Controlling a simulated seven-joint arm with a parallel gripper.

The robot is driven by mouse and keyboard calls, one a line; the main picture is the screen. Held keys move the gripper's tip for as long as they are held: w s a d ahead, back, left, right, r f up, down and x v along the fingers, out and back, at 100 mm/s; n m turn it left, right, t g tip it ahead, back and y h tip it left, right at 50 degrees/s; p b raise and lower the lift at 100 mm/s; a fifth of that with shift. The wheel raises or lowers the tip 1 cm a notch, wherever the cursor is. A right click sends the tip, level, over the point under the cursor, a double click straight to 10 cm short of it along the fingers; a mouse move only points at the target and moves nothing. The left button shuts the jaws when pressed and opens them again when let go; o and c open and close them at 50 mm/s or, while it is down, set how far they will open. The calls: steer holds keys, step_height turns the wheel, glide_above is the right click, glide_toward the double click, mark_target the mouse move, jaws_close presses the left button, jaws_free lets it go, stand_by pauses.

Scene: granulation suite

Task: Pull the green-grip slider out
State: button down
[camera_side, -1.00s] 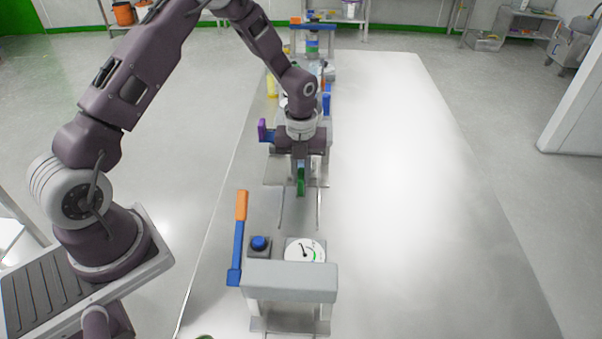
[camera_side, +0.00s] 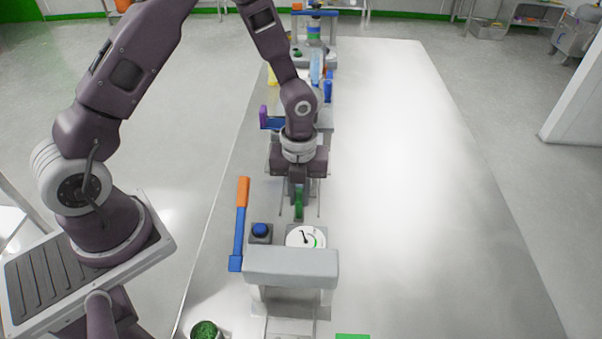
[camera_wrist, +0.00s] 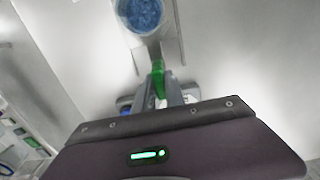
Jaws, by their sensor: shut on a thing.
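The green grip (camera_side: 299,204) of the slider is between the fingertips of my gripper (camera_side: 298,200), in the middle of the side view. My gripper is shut on it, pointing down over the thin rails (camera_side: 318,202). In the wrist view the green grip (camera_wrist: 158,82) shows between the fingers of my gripper (camera_wrist: 160,92), just below a round container with blue contents (camera_wrist: 143,14). The rest of the slider is mostly hidden under my gripper in the side view.
Close in front of my gripper stand a white dial gauge (camera_side: 306,238), a blue button (camera_side: 260,230) and a grey bridge-like housing (camera_side: 290,265). A blue lever with an orange handle (camera_side: 240,225) is at their left. The table's right side (camera_side: 430,200) is clear.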

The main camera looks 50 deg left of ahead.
steer(key=shift+s+d, duration=0.55)
steer(key=shift+d, duration=0.05)
steer(key=c, duration=1.4)
jaws_free()
steer(key=shift+r, duration=0.3)
step_height(320, 180, up, 7)
steer(key=shift+f, duration=0.2)
